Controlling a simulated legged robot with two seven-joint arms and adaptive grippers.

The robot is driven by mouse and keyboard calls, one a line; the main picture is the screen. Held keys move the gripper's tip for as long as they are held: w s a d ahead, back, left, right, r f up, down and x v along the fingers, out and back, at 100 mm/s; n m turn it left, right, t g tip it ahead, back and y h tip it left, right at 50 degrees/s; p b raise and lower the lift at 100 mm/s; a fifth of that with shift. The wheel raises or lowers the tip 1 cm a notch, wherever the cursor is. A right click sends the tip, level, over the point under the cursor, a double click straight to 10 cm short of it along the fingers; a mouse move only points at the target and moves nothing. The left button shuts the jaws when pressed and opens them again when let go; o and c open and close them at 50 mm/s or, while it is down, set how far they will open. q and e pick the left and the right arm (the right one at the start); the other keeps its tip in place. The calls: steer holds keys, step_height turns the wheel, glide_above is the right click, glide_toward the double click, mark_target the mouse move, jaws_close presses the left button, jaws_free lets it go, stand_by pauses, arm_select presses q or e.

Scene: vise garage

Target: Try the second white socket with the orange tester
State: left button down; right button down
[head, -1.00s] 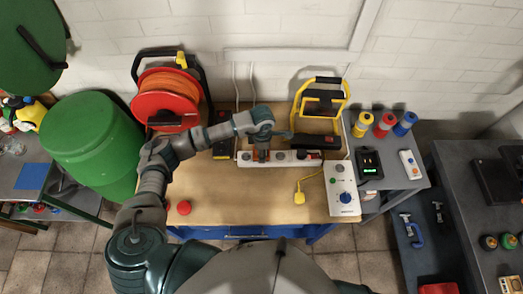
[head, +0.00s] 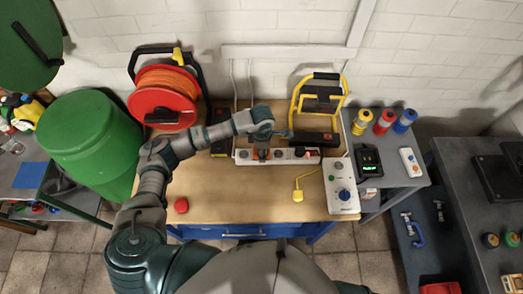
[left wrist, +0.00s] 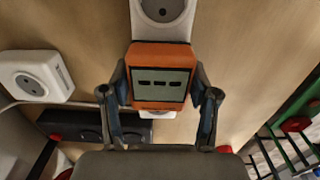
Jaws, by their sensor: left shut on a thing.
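My left gripper (head: 263,148) is shut on the orange tester (head: 262,155) above the white socket strip (head: 284,157) on the workbench. In the left wrist view the orange tester (left wrist: 160,52) sits between both fingers, and its grey screen (left wrist: 160,84) shows three dark dashes. A round white socket (left wrist: 163,8) of the strip is visible just beyond the tester. The tester hides the strip part under it, around the second position from the left in the head view. I cannot tell whether its pins are in a socket. My right gripper is not in view.
A white box with a blue knob (head: 344,195) stands right of the strip, and a yellow plug (head: 297,196) lies in front. A red cable reel (head: 160,106) and a yellow-framed lamp (head: 319,87) stand behind. The bench front is mostly clear.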

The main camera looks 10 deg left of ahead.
arm_select(q)
steer(key=shift+s+d+f, duration=0.3)
steer(key=shift+s+f, duration=0.05)
steer(key=shift+f, duration=0.2)
steer(key=c, duration=0.7)
jaws_free()
steer(key=o, duration=0.4)
steer(key=shift+w, duration=0.1)
steer(key=shift+o, duration=0.3)
steer(key=shift+w, duration=0.15)
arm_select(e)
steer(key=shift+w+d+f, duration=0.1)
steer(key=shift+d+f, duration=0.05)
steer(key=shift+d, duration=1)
arm_select(q)
steer(key=shift+a+r, duration=0.1)
steer(key=shift+r, duration=0.05)
step_height(320, 180, up, 12)
steer(key=shift+w+f, duration=0.15)
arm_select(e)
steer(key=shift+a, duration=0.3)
